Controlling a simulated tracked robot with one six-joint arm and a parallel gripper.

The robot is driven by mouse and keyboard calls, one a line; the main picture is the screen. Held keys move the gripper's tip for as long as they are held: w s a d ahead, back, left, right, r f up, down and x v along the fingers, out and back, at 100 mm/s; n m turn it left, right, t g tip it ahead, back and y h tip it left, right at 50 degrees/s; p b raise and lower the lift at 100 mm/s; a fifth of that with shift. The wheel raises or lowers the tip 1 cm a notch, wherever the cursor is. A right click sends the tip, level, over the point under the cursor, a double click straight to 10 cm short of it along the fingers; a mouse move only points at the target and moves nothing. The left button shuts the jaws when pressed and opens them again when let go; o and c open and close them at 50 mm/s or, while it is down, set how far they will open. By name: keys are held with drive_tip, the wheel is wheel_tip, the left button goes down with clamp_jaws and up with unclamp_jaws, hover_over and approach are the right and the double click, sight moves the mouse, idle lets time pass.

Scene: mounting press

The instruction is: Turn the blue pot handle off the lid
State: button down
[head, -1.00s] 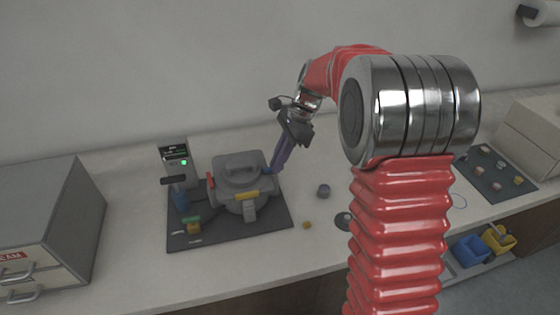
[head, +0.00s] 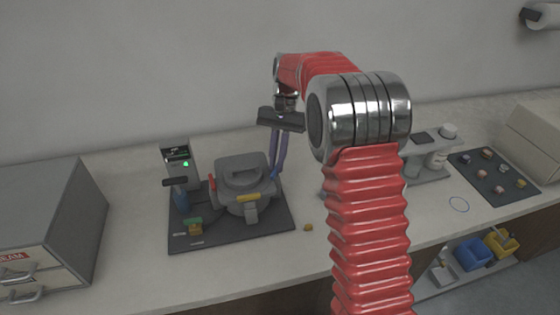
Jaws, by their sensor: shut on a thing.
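The grey pot (head: 232,201) stands on a dark mat, with its grey lid (head: 241,168) on top. A red part (head: 212,184) and a yellow part (head: 248,197) sit at its rim. The blue handle (head: 274,177) shows as a small patch at the pot's right side. My gripper (head: 276,171) points down there with its long purple fingers and is shut on the blue handle. The fingers hide part of it. I cannot tell whether the handle still touches the lid.
A grey device with a green light (head: 180,160) and a blue part (head: 181,200) stand left of the pot on the dark mat (head: 270,222). A small orange piece (head: 308,227) lies to the right. Grey drawers (head: 45,225) are at far left. My arm hides some of the bench.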

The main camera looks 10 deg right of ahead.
drive_tip(key=n, duration=0.2)
drive_tip(key=a+n+g+h, duration=0.1)
drive_tip(key=n, duration=0.2)
drive_tip(key=shift+h, duration=0.3)
drive_tip(key=c, duration=1.8)
unclamp_jaws()
drive_tip(key=shift+d, duration=0.1)
drive_tip(key=shift+c, duration=0.2)
drive_tip(key=shift+w+r, duration=0.1)
drive_tip(key=v, duration=1.1)
drive_tip(key=shift+r, duration=0.35)
drive_tip(key=shift+w, duration=0.1)
